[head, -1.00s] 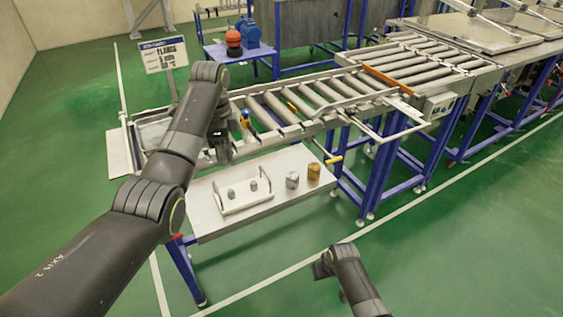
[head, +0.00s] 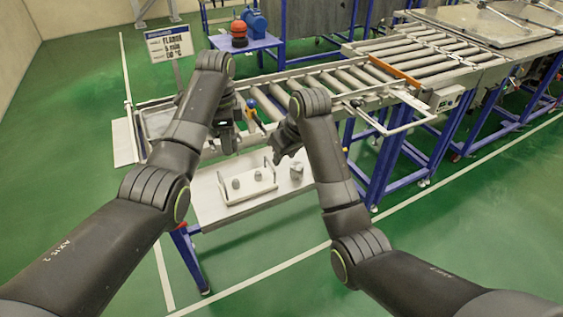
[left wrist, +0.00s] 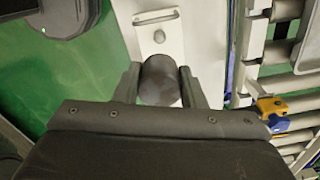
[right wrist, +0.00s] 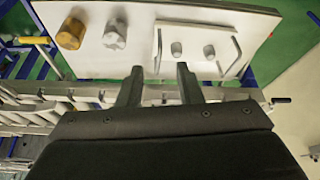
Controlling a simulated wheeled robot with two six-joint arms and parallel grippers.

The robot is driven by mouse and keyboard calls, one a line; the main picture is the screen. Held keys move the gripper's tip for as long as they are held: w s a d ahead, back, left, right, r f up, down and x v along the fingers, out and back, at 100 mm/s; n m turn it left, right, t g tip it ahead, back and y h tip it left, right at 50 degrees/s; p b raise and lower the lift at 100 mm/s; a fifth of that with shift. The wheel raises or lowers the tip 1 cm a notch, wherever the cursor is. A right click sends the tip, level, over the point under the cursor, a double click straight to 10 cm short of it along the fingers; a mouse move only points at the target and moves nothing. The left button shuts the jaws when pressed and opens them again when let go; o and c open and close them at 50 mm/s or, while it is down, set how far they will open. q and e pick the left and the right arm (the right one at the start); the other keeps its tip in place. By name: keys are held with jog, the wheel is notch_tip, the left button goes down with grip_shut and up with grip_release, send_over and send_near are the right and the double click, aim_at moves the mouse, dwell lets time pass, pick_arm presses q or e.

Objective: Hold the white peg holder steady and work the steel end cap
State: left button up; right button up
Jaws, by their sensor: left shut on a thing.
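The white peg holder (head: 240,199) lies on the table, with two grey pegs and a raised handle at each end. It shows at the top of the left wrist view (left wrist: 171,52) and in the right wrist view (right wrist: 192,65). The steel end cap (head: 296,171) stands on the table beside the holder; it also shows in the right wrist view (right wrist: 115,34). My left gripper (head: 226,150) is shut on a dark rounded piece (left wrist: 160,80), above the table behind the holder. My right gripper (head: 283,157) is open and empty, above the table's back edge (right wrist: 159,86).
A brass cap (right wrist: 71,33) stands beside the steel cap; my right arm hides it in the head view. The roller conveyor (head: 330,88) runs behind the table. A blue and yellow fitting (head: 251,105) sits at its near side. The table's front left (head: 205,205) is bare.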

aim_at(275, 174)
jog(key=x, duration=1.1)
jog(key=shift+w+f, duration=0.15)
jog(key=shift+f, duration=0.05)
jog(key=shift+c, duration=0.3)
grip_shut()
pick_arm(q)
jog(key=shift+f, duration=2.15)
